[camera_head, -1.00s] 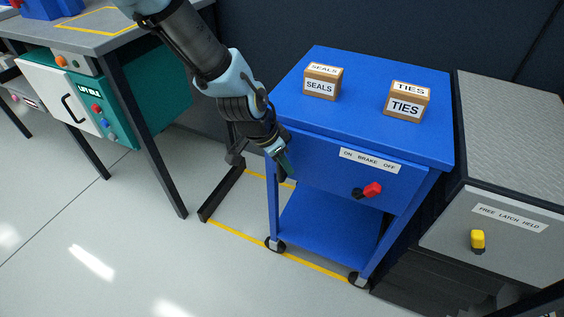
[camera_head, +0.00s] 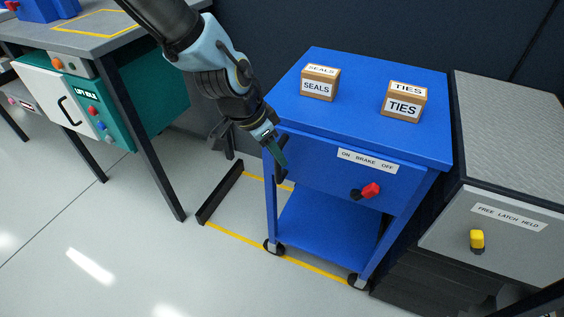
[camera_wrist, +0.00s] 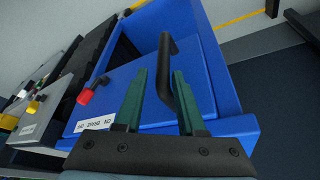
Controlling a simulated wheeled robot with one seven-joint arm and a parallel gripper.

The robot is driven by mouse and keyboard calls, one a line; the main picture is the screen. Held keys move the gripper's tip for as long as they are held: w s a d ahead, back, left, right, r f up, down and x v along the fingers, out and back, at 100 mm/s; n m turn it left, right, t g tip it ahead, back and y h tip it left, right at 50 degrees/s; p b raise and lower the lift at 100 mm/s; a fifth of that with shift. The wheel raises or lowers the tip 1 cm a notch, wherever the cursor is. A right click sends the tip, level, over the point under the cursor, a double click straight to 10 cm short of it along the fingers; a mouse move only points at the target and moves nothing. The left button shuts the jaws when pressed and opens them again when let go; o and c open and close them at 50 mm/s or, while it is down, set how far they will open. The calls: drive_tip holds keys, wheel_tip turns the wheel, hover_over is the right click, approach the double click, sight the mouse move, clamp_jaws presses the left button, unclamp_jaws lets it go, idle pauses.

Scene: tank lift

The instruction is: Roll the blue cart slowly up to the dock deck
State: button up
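The blue cart (camera_head: 340,236) stands on its wheels beside the dock, close to its grey deck (camera_head: 510,125). Two boxes, SEALS (camera_head: 319,84) and TIES (camera_head: 403,101), sit on its top. The red brake knob (camera_head: 371,190) points right, toward the OFF end of its label. My gripper (camera_head: 275,158) is at the cart's left end. In the wrist view its two green fingers (camera_wrist: 160,95) are spread, with the cart's black handle (camera_wrist: 165,70) between them. I see a gap beside the handle; whether either finger touches it is unclear.
The dock's yellow latch knob (camera_head: 477,239) is below a FREE LATCH HELD label, nearer FREE. A grey bench (camera_head: 100,38) with a teal lift cabinet (camera_head: 160,95) stands at left. A yellow floor line and a dark floor bar (camera_head: 220,192) lie left of the cart. The front floor is clear.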

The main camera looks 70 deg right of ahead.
drive_tip(key=v, duration=0.4)
drive_tip(key=shift+a+r, duration=0.15)
drive_tip(key=shift+r, duration=0.15)
drive_tip(key=w+a+r+n+t+p, duration=0.1)
drive_tip(key=w+a+r+n, duration=0.15)
drive_tip(key=w+a, duration=0.55)
drive_tip(key=w+a+r+n+t+y+p, duration=0.1)
drive_tip(key=w+a+r+n, duration=0.2)
drive_tip(key=w, duration=0.8)
drive_tip(key=w+a+r+n+t+p, duration=0.1)
drive_tip(key=w+a+n+p, duration=0.1)
drive_tip(key=w+a+n, duration=0.6)
drive_tip(key=w+a+r+n+t+y+p, duration=0.1)
drive_tip(key=w+a+r+n, duration=0.1)
drive_tip(key=w+a, duration=0.35)
drive_tip(key=w+a+r+n+p, duration=0.1)
drive_tip(key=w+a+r, duration=0.15)
drive_tip(key=a, duration=0.65)
drive_tip(key=a+r+n+y+p, duration=0.1)
drive_tip(key=a+r+n, duration=0.2)
drive_tip(key=a+n, duration=0.5)
drive_tip(key=s+a, duration=0.1)
drive_tip(key=a, duration=0.8)
drive_tip(key=shift+w, duration=0.1)
